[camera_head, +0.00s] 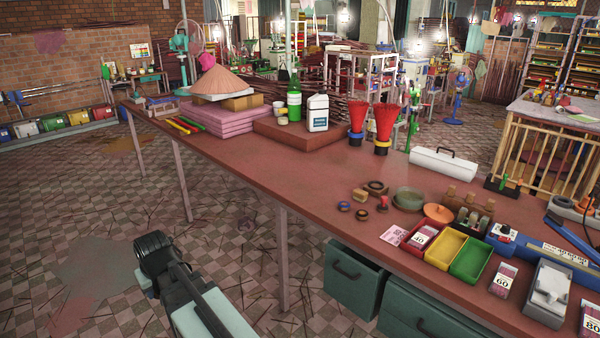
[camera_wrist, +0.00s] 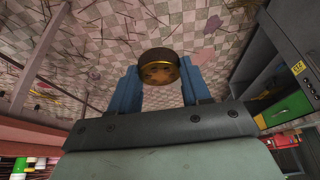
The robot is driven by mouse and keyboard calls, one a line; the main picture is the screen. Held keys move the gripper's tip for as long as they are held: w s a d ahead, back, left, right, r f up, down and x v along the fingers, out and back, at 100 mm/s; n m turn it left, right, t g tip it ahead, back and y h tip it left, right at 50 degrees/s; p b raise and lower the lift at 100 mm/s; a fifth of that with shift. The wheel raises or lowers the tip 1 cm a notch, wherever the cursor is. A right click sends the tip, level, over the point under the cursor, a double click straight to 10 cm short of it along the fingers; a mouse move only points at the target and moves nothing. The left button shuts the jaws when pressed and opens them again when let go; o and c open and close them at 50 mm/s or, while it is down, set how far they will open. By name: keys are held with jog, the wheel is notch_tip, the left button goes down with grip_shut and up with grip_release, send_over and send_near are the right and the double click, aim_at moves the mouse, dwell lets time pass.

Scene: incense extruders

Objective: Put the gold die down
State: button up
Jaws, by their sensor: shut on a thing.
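The gold die (camera_wrist: 158,70) is a short round piece with a dark side wall and a gold face with small dark holes. It sits between the two blue fingers of my gripper (camera_wrist: 160,86) in the wrist view, which are shut on it. In the head view my arm's end (camera_head: 155,255) is over open floor, left of and in front of the long red-brown table (camera_head: 300,175). The die cannot be made out in the head view. Small round pieces lie on the table, including a blue-rimmed one (camera_head: 345,206) and a dark one (camera_head: 382,204).
A red bin (camera_head: 416,247), a yellow bin (camera_head: 444,249) and a green bin (camera_head: 470,262) stand at the table's front right. A green dish (camera_head: 408,198) and an orange disc (camera_head: 438,212) lie behind them. The table's middle left is bare. Drawers (camera_head: 354,280) hang below.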

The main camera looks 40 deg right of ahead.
jog(key=s+d+r+m+h, duration=0.15)
jog(key=d+m, duration=0.25)
jog(key=d, duration=1.7)
jog(key=s+d+r+m+h, duration=0.1)
jog(key=s+d+r+m, duration=0.15)
jog(key=d, duration=1.85)
notch_tip(320, 180, up, 10)
jog(key=m+g+h, duration=0.2)
jog(key=m+g, duration=0.1)
jog(key=m, duration=0.5)
send_over(377, 184)
jog(key=a, duration=0.2)
jog(key=shift+m, duration=0.45)
jog(key=shift+s+f, duration=0.15)
jog(key=shift+f, duration=2.5)
jog(key=shift+s+f, duration=0.15)
jog(key=shift+f, duration=2.45)
jog(key=shift+f, duration=0.6)
jog(key=o, duration=1.3)
jog(key=shift+o, duration=0.2)
